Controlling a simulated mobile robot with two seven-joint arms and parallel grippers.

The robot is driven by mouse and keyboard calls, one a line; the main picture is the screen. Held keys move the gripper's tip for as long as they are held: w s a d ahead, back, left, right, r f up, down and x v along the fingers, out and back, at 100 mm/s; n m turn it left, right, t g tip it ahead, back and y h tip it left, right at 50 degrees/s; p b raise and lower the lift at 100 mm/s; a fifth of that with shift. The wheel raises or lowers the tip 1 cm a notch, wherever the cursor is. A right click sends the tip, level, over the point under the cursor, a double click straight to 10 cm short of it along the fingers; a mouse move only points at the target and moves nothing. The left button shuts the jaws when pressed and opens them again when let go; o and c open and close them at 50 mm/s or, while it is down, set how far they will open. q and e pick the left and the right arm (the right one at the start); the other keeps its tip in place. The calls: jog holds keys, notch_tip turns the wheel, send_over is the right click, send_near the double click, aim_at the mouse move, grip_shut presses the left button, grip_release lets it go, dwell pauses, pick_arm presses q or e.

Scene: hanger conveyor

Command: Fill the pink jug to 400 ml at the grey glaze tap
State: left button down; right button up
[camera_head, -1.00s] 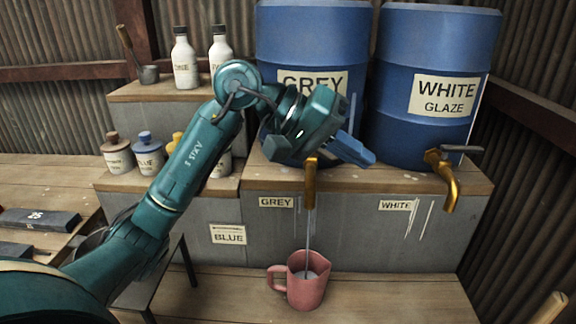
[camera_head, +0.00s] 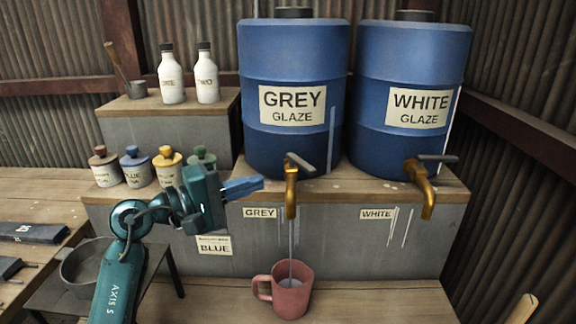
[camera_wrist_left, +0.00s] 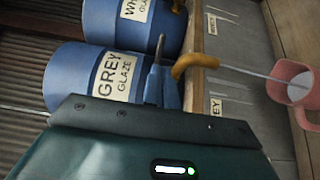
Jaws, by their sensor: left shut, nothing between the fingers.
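The pink jug (camera_head: 291,300) stands upright on the lower bench under the grey glaze tap (camera_head: 291,193). A thin grey stream (camera_head: 291,240) runs from the tap into the jug. Grey liquid shows inside the jug in the wrist view (camera_wrist_left: 297,92); I cannot read its level in ml. The tap's grey lever (camera_head: 300,162) points sideways and shows uncovered in the head view. My left gripper (camera_head: 258,185) is shut and empty, left of the tap and apart from it. Its blue fingers (camera_wrist_left: 161,84) also show in the wrist view. My right gripper is not in view.
The blue grey-glaze barrel (camera_head: 292,150) and white-glaze barrel (camera_head: 405,145) stand on the ledge. The white tap (camera_head: 424,185) shows no stream. Several small jars (camera_head: 168,167) and two bottles (camera_head: 172,80) stand at the left. The bench right of the jug is clear.

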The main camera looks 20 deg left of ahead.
aim_at(303, 169)
pick_arm(q)
jog(key=p+x, duration=0.2)
jog(key=x, duration=0.5)
jog(key=shift+w+d+r, duration=0.15)
jog(key=shift+w+d, duration=0.05)
jog(key=shift+d, duration=0.05)
jog(key=shift+w+d+p, duration=0.3)
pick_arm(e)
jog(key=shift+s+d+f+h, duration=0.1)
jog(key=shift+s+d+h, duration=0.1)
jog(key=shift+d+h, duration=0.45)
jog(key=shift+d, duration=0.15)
